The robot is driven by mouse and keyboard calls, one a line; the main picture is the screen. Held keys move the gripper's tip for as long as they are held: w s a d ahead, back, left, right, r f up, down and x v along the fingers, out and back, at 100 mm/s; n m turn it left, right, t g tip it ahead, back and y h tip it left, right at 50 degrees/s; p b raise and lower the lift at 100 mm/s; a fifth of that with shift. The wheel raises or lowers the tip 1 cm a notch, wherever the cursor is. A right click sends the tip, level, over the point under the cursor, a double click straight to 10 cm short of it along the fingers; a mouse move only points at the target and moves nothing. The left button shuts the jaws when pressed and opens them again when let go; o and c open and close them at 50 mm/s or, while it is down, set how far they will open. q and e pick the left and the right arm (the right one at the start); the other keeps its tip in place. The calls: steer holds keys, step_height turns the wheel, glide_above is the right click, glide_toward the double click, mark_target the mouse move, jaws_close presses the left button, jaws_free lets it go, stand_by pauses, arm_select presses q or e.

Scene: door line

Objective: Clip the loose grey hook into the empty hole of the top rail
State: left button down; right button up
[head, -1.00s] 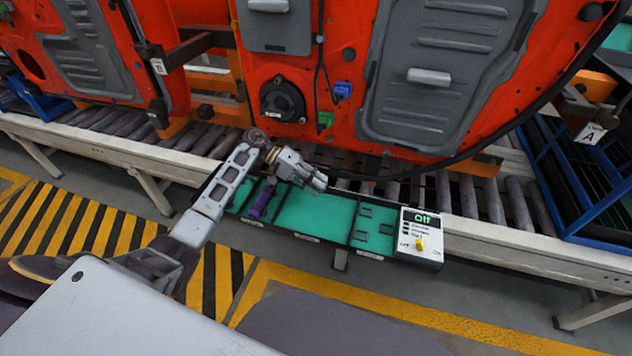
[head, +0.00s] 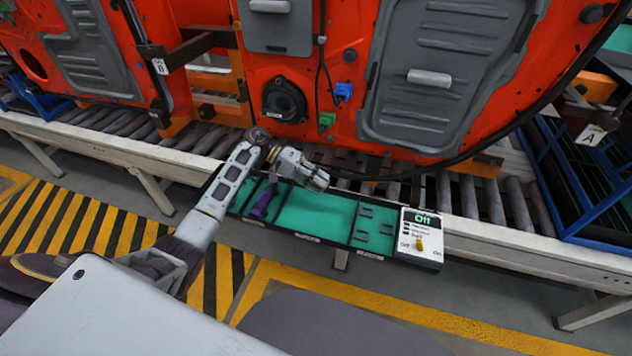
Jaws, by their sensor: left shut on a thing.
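My left gripper (head: 316,180) hangs over the green-lined parts tray (head: 325,213) at the lower edge of the orange door. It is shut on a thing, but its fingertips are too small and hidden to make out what. I cannot pick out the loose grey hook for certain. Several small dark pieces (head: 366,212) lie in the tray's right compartment. The top rail and its empty hole cannot be told apart in this view. My right gripper is not in view.
A purple object (head: 262,203) lies in the tray's left part. A white switch box (head: 420,238) with a yellow knob stands at the tray's right end. The orange door (head: 300,60) rises close behind the tray. A blue rack (head: 580,185) stands at the right.

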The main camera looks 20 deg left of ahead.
arm_select(q)
steer(key=shift+r+p, duration=0.3)
steer(key=shift+r, duration=0.05)
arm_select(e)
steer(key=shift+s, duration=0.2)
arm_select(q)
steer(key=shift+d+r, duration=0.1)
steer(key=shift+r, duration=0.2)
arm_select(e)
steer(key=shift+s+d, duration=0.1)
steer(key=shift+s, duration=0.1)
arm_select(q)
steer(key=shift+r+p, duration=0.35)
steer(key=shift+p, duration=0.1)
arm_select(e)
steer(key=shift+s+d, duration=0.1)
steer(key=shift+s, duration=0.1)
arm_select(q)
steer(key=shift+w+r+h+p, duration=0.1)
steer(key=shift+r+h+p, duration=0.3)
steer(key=shift+r+p, duration=0.85)
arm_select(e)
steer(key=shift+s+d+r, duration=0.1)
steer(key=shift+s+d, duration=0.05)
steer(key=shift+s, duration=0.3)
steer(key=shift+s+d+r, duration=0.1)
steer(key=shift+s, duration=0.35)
